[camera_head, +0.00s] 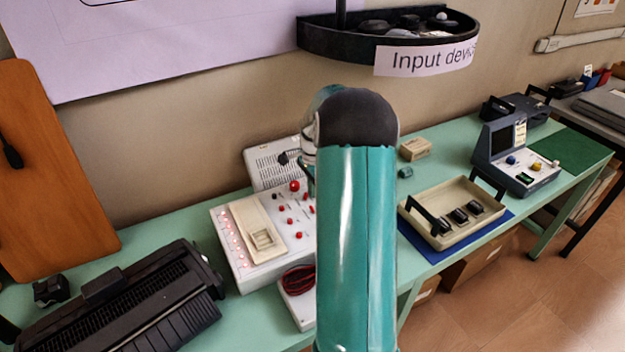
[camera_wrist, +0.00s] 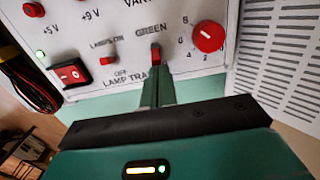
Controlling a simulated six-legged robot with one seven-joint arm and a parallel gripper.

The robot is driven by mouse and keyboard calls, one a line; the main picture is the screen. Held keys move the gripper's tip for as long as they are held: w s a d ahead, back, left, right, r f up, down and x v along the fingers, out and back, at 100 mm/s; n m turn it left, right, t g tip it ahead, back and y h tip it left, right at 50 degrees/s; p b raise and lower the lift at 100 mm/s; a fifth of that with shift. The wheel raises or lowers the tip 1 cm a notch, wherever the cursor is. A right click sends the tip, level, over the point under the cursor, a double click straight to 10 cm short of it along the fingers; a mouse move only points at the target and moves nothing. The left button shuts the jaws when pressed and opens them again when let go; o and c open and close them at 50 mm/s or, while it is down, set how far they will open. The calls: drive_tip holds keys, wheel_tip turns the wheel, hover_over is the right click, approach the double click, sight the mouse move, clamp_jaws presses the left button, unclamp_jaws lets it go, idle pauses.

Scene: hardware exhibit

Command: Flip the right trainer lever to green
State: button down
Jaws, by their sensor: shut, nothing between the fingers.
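The white trainer panel (camera_head: 277,270) stands on the green bench, left of my arm in the head view. In the wrist view the panel (camera_wrist: 122,27) fills the upper part. A small red lever (camera_wrist: 155,52) sits just below the word GREEN, with a LAMP TRA... label beneath it. A second red lever (camera_wrist: 105,61) is to its left, by LAMPS ON. My gripper (camera_wrist: 156,82) is shut and empty, its tips right at the red lever's lower end. I cannot tell if they touch. In the head view my arm hides the gripper tips and this lever.
A red rocker switch (camera_wrist: 72,74) and a round red knob (camera_wrist: 208,36) flank the levers. A perforated white board (camera_wrist: 283,55) is to the right. In the head view, a black printer-like machine (camera_head: 135,305) is at left and a cream tray (camera_head: 455,240) at right.

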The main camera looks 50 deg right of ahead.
sight(305, 194)
drive_tip(key=shift+w+a+r+g+h, duration=0.15)
drive_tip(key=shift+a+g+h, duration=0.15)
drive_tip(key=shift+h, duration=0.35)
drive_tip(key=shift+w+a+r+g+h, duration=0.1)
drive_tip(key=shift+a+g+h, duration=0.15)
drive_tip(key=shift+h, duration=0.4)
idle(0.5)
drive_tip(key=shift+a+h, duration=0.2)
drive_tip(key=shift+h, duration=0.2)
drive_tip(key=shift+w+a+r+g+h, duration=0.1)
drive_tip(key=shift+a+g+h, duration=0.15)
drive_tip(key=shift+h, duration=0.35)
drive_tip(key=shift+a+g+h, duration=0.15)
drive_tip(key=shift+g+h, duration=0.05)
drive_tip(key=shift+h, duration=0.4)
drive_tip(key=shift+r, duration=0.2)
drive_tip(key=shift+r, duration=0.65)
drive_tip(key=shift+r, duration=0.1)
